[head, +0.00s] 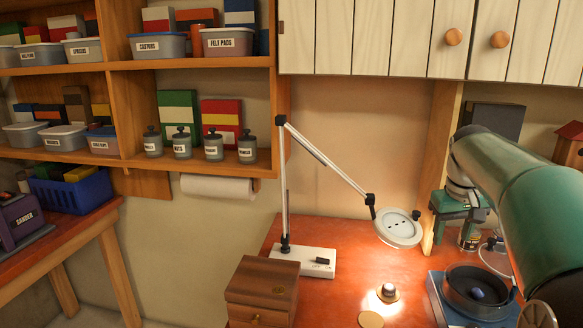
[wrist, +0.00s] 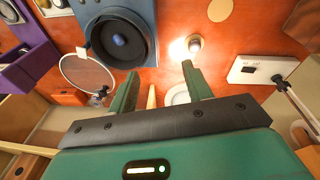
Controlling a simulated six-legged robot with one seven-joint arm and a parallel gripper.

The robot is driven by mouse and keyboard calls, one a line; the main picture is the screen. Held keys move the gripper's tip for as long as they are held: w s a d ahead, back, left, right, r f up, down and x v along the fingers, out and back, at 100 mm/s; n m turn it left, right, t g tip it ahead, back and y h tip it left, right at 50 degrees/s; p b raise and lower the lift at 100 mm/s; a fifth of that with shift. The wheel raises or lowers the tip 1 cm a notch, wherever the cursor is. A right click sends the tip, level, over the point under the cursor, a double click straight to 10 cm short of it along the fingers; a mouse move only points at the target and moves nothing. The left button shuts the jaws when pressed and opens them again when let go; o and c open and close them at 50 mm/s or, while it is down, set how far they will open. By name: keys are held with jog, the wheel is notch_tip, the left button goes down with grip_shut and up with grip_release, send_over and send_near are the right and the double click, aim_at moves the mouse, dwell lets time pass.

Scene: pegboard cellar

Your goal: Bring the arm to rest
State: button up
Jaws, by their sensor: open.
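My gripper (wrist: 160,88) shows in the wrist view with its two green fingers spread apart. Nothing is held between them. Beyond the fingers lies the reddish workbench top, with a pale round lamp head (wrist: 180,97) partly hidden behind the right finger. In the head view my green arm comes in from the right and bends over the back right of the bench. A green part hangs below its far end there, but I cannot tell the fingers clearly. No contact between my gripper and any thing shows.
A jointed lamp (head: 398,228) with a white base (head: 305,262) stands on the bench. A blue hotplate (head: 437,300) with a dark pan (head: 476,290) is under my arm. A wooden box (head: 262,291) is at front. Cabinets (head: 410,35) hang above; shelves (head: 185,65) are left.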

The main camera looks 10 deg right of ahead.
jog(key=s+a+n+t, duration=0.1)
jog(key=s+a, duration=0.3)
jog(key=a, duration=0.4)
jog(key=s+a+t, duration=0.1)
jog(key=s+a, duration=0.2)
jog(key=a, duration=0.5)
jog(key=s+a+f+t, duration=0.1)
jog(key=s+a+f, duration=0.3)
jog(key=s+a, duration=0.1)
jog(key=s+a+f+t+y, duration=0.1)
jog(key=s+a+f, duration=0.4)
jog(key=s, duration=0.3)
jog(key=shift+a, duration=0.2)
